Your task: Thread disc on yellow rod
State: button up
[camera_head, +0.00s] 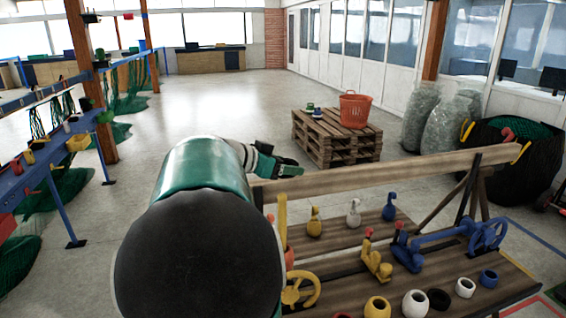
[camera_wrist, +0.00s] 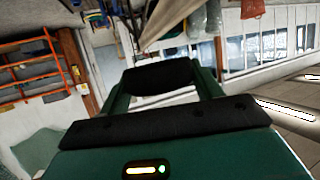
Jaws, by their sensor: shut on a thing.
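My gripper (camera_head: 280,165) reaches out past my green arm in the head view, above the far edge of the wooden bench. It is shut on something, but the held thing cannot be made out. In the wrist view, my gripper's dark end (camera_wrist: 160,78) spans the middle, and no disc shows clearly. A slim upright yellow rod (camera_head: 282,218) shows just right of my arm, its lower part partly hidden. A yellow spoked wheel (camera_head: 300,290) sits near it. My gripper is beyond and above the rod, apart from it.
The bench (camera_head: 345,235) holds a blue wheel on a bar (camera_head: 480,235), bottles and several small pots. A raised wooden beam (camera_head: 390,175) runs along its far side. A pallet stack (camera_head: 335,140) with a red basket (camera_head: 355,109) and small items stands beyond.

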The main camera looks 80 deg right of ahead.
aim_at(282, 194)
jog(key=shift+w+f, duration=0.15)
jog(key=shift+w, duration=0.2)
jog(key=shift+s+a, duration=0.1)
jog(key=shift+a, duration=0.3)
jog(key=shift+s+d+f, duration=0.1)
jog(key=shift+s+f, duration=0.15)
jog(key=shift+f, duration=0.05)
jog(key=shift+w+d+f, duration=0.15)
jog(key=shift+w+f, duration=0.05)
jog(key=shift+f, duration=0.15)
jog(key=shift+a+f, duration=0.2)
jog(key=shift+s+f, duration=0.1)
jog(key=shift+f, duration=0.15)
jog(key=shift+d+f, duration=0.1)
jog(key=shift+f, duration=2.4)
